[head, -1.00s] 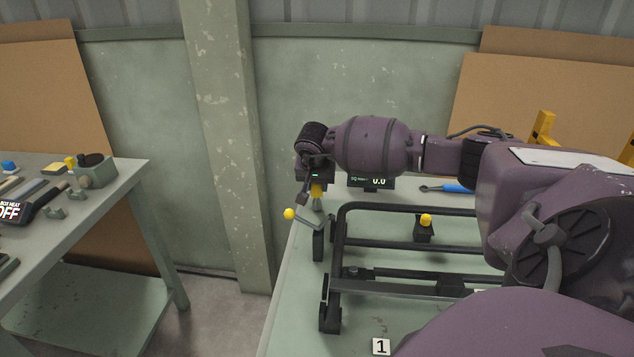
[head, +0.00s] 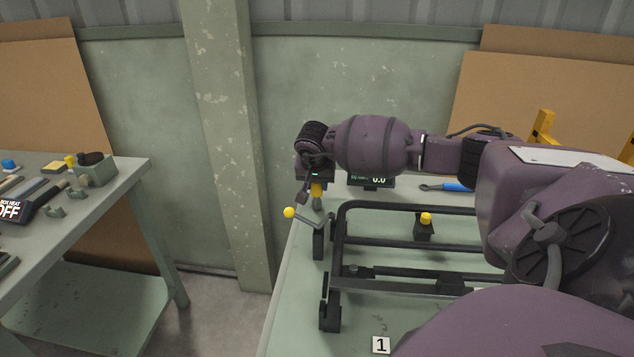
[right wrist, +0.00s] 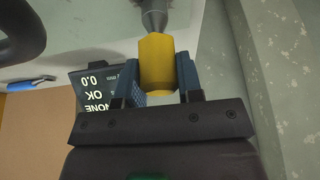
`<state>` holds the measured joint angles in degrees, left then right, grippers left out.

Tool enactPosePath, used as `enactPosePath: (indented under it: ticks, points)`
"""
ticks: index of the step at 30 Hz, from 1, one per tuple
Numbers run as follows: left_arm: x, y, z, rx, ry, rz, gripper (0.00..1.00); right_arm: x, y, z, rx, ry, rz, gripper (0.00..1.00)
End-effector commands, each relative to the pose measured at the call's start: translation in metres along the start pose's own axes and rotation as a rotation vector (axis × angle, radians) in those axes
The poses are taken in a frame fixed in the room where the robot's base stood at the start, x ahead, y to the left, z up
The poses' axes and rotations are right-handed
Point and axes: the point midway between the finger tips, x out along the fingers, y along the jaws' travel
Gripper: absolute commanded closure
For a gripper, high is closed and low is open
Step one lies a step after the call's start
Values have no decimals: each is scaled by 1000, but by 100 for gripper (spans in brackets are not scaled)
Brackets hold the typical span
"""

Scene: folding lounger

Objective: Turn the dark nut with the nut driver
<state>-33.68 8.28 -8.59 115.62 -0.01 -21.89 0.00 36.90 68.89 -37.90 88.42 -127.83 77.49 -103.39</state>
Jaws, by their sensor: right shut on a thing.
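My right gripper (head: 316,181) is at the far left end of the dark lounger frame (head: 410,243). It is shut on the yellow handle of the nut driver (head: 316,190), with a blue finger on each side in the right wrist view (right wrist: 158,72). The driver's grey socket end points down towards the frame's corner. I cannot tell whether the socket touches anything. I cannot make out the dark nut for certain; the area at the socket's tip is small and partly hidden. My left gripper is not in view.
A crank with a yellow knob (head: 289,213) sits beside the driver. A small display (head: 377,182) stands behind. A blue-handled tool (head: 455,187) lies at the back, and a yellow-topped block (head: 425,228) stands within the frame. A tool bench (head: 120,180) is at left.

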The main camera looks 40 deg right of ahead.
Motion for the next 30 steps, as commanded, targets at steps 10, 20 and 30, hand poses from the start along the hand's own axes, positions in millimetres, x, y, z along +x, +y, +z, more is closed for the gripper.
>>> enactPosePath:
  ticks: [10, 20, 30]
  points:
    - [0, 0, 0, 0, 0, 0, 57, 0, 0, 0, 0, 0, -1, 54]
    - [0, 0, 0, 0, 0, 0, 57, 0, 0, 0, 0, 0, 0, 37]
    - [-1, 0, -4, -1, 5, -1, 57, -32, 0, -1, -1, 4, -3, 37]
